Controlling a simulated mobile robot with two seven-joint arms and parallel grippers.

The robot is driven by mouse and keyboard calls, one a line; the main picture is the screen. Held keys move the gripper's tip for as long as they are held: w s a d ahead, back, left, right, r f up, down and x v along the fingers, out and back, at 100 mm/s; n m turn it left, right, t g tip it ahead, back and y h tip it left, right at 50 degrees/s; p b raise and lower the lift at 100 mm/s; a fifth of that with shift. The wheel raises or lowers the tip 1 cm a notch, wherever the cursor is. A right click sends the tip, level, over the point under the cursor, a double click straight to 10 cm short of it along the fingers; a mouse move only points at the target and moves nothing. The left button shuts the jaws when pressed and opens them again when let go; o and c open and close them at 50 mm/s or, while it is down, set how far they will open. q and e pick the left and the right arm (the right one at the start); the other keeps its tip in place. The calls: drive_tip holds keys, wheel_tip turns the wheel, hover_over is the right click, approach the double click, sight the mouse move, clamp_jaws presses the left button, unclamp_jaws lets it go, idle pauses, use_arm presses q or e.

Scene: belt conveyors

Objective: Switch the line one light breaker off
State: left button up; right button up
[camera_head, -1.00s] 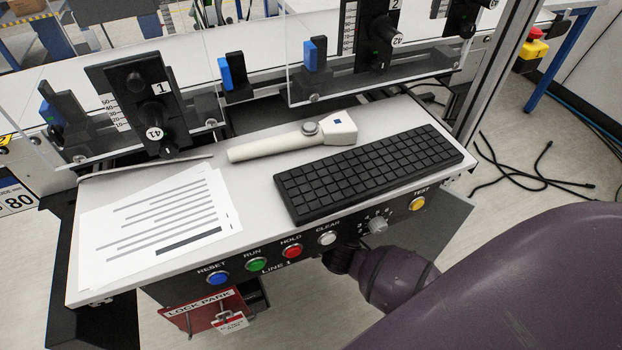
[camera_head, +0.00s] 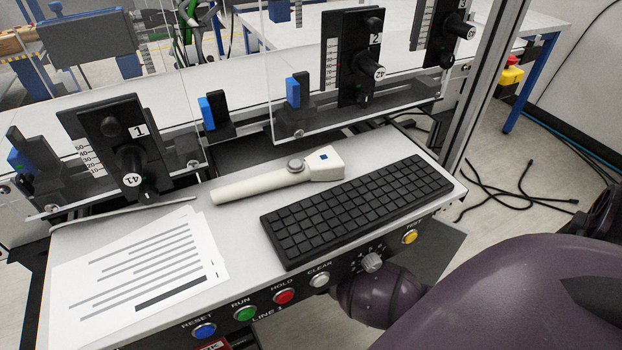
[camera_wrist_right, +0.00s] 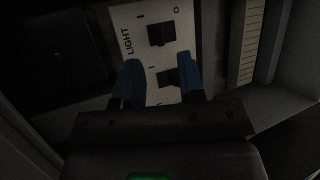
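In the dark right wrist view, a pale panel labelled LIGHT (camera_wrist_right: 150,45) carries a dark upper rocker switch (camera_wrist_right: 161,33) and a dark lower rocker switch (camera_wrist_right: 168,77), with I and O marks beside them. My right gripper (camera_wrist_right: 160,68) is open, its two blue fingers spread in front of the panel, either side of the lower switch. I cannot tell whether they touch it. In the head view my purple right arm reaches down below the console's front edge; its gripper and the breaker panel are hidden there. My left gripper is not in view.
The console top (camera_head: 190,215) holds a keyboard (camera_head: 358,208), a white handheld device (camera_head: 280,175) and paper sheets (camera_head: 140,270). Its front has coloured buttons, including the red HOLD button (camera_head: 284,297), and a grey knob (camera_head: 372,262) next to my right arm. Clear guards stand behind.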

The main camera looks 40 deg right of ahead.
drive_tip(key=shift+b+x, duration=0.55)
drive_tip(key=shift+x, duration=2.1)
clamp_jaws()
